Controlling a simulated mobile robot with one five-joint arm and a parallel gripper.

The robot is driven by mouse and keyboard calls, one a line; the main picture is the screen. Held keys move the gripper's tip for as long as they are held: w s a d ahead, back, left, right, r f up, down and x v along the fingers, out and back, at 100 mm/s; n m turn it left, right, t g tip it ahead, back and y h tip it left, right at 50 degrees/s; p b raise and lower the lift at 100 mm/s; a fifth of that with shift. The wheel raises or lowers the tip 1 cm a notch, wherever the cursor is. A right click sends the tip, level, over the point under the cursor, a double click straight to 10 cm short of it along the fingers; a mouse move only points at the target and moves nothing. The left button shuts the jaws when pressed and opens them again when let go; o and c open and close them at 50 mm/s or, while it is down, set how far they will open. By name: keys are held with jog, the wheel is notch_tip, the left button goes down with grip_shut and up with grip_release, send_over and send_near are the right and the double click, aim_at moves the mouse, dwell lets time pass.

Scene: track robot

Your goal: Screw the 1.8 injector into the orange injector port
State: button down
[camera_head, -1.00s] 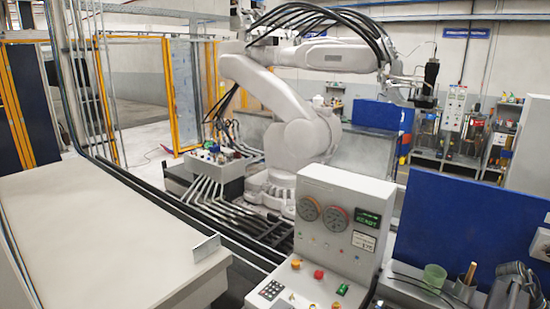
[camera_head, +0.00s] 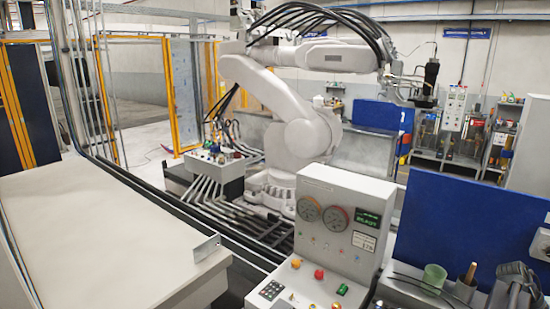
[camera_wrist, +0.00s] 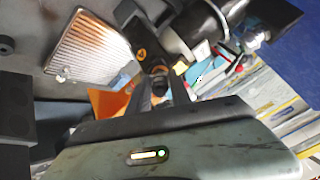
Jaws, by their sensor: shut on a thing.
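In the wrist view the grey body of my gripper (camera_wrist: 162,90) fills the bottom, with its lit indicator showing. Its two dark fingers reach up from the body and are shut on a small dark cylindrical part (camera_wrist: 160,80), which looks like the injector. No 1.8 marking can be read on it. A dark block with an orange mark (camera_wrist: 141,54) lies just beyond the fingertips; I cannot tell whether the held part touches it. An orange piece (camera_wrist: 108,102) shows left of the fingers, partly hidden by my gripper; I cannot tell whether it is the port.
A ribbed metal panel (camera_wrist: 88,45) and a dark cylinder (camera_wrist: 190,22) stand close around the fingers. In the head view are a white industrial arm (camera_head: 295,125), a control panel (camera_head: 335,235), a blue panel (camera_head: 470,235) and a pale bench (camera_head: 110,225), mostly bare.

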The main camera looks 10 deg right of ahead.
jog(key=m, duration=1.1)
jog(key=shift+m, duration=0.4)
jog(key=c, duration=1.1)
grip_release()
jog(key=shift+s, duration=0.1)
jog(key=shift+c, duration=0.9)
